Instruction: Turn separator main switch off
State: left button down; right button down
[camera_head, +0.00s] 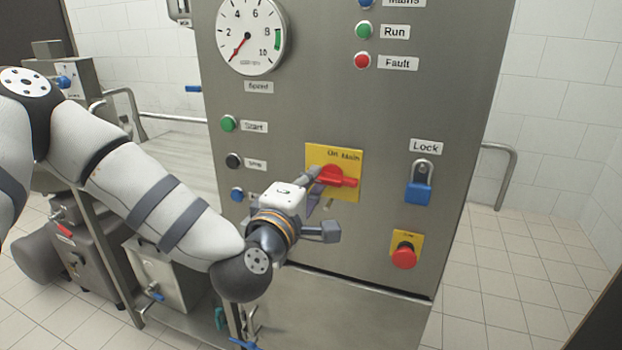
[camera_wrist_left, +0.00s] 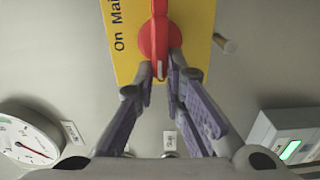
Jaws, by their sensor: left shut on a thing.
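The red main switch knob (camera_head: 338,178) sits on a yellow plate (camera_head: 349,160) marked "On Main" on the steel panel. Its handle lies about level in the head view. My left gripper (camera_head: 318,182) reaches it from the left and is shut on the handle. In the left wrist view the red knob (camera_wrist_left: 158,36) is at the top middle on the yellow plate (camera_wrist_left: 196,45), and the fingers of my left gripper (camera_wrist_left: 160,68) lie on both sides of its lower end. My right gripper is not in view.
Start and stop buttons (camera_head: 228,124) are left of the switch. A blue padlock (camera_head: 418,193) under "Lock" and a red emergency button (camera_head: 404,256) are to its right. A round speed gauge (camera_head: 250,35) is above. Another machine (camera_head: 95,220) stands behind my left arm.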

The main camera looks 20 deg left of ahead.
pick_arm(q)
jog(key=shift+r+n, duration=0.1)
jog(key=shift+n, duration=0.2)
dwell(0.4)
jog(key=c, duration=1.7)
grip_release()
jog(key=shift+w, duration=0.15)
jog(key=shift+o, duration=0.2)
jog(key=s, duration=0.7)
jog(key=shift+s, duration=0.3)
jog(key=shift+a, duration=0.1)
